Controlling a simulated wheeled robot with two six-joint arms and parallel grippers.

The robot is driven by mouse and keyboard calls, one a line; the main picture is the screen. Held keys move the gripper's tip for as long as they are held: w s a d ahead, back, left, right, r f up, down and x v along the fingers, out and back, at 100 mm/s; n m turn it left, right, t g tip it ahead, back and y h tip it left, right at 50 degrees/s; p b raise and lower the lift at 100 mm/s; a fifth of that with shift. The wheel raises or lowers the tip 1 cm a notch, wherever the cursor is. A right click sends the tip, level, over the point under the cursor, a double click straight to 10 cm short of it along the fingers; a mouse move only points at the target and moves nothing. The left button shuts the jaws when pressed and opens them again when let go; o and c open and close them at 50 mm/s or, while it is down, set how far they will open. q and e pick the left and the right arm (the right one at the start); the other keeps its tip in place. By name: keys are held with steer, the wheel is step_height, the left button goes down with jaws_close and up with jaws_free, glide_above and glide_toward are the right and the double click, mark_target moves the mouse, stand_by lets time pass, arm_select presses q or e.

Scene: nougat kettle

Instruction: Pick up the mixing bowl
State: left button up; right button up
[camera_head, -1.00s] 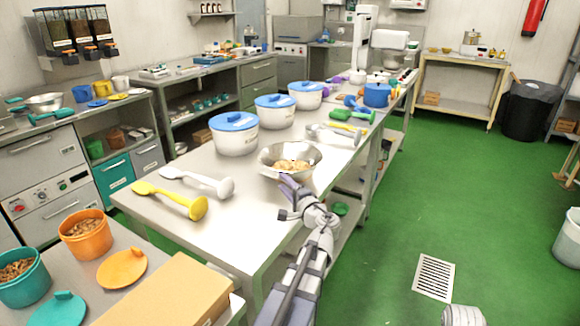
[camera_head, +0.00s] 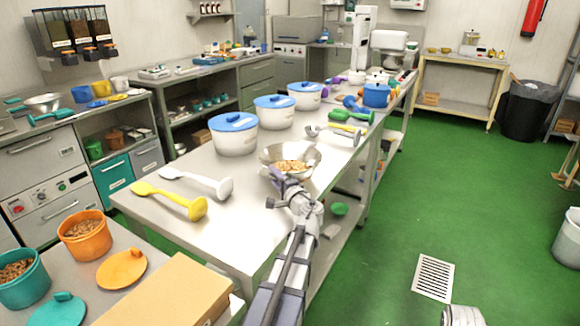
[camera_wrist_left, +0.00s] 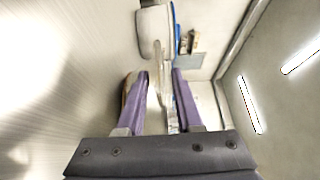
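The mixing bowl (camera_head: 313,158) is a shiny metal bowl with tan pieces inside. It stands on the steel table near its right edge in the head view. My left gripper (camera_head: 279,174) is at the bowl's near side, its tips overlapping the near wall in that view. In the left wrist view its two purple fingers (camera_wrist_left: 160,77) are apart, with a strip of pale shiny metal showing between them. I cannot tell whether they touch the bowl.
White pots with blue lids (camera_head: 233,136) stand behind the bowl on the steel table (camera_head: 240,225). A white ladle (camera_head: 200,182) and a yellow ladle (camera_head: 172,200) lie to its left. Grey and green utensils (camera_head: 350,117) lie beyond it. Green floor is open to the right.

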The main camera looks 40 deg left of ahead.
arm_select(q)
jaws_close()
stand_by(1.1)
